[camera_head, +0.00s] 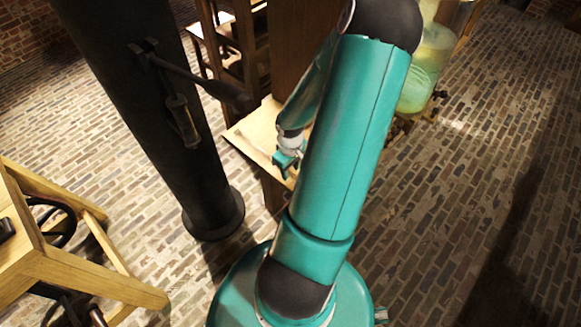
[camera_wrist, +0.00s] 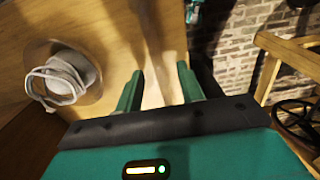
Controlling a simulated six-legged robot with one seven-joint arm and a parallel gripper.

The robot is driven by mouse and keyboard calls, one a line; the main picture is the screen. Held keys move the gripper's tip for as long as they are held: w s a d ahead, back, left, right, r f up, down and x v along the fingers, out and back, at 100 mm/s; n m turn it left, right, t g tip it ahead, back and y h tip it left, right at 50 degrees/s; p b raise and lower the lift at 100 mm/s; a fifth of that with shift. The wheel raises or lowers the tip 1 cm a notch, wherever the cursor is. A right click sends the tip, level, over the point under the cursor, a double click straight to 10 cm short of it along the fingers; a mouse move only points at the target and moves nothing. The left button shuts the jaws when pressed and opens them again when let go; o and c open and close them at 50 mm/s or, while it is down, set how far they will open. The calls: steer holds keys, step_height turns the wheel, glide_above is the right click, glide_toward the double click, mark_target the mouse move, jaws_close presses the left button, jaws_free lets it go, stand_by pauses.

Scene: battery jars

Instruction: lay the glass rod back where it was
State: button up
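My gripper (camera_head: 287,162) is low over a pale wooden top (camera_head: 252,130) in the head view, partly behind my own arm. In the wrist view the two green fingers of my gripper (camera_wrist: 160,90) stand well apart, with nothing clearly seen between them. The pale wooden top (camera_wrist: 112,25) lies under and beyond the fingers, with lighter and darker streaks across it. I cannot make out the glass rod for sure in either view.
A grey-white rounded thing with coiled strands (camera_wrist: 65,78) sits left of the fingers. A dark column (camera_head: 150,110) stands left of the wooden top. A greenish glass jar (camera_head: 428,70) is behind my arm. A wooden stand (camera_head: 75,268) is at lower left. Brick floor is clear at right.

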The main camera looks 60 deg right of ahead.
step_height(320, 180, up, 14)
stand_by(0.7)
steer(key=shift+f, duration=0.1)
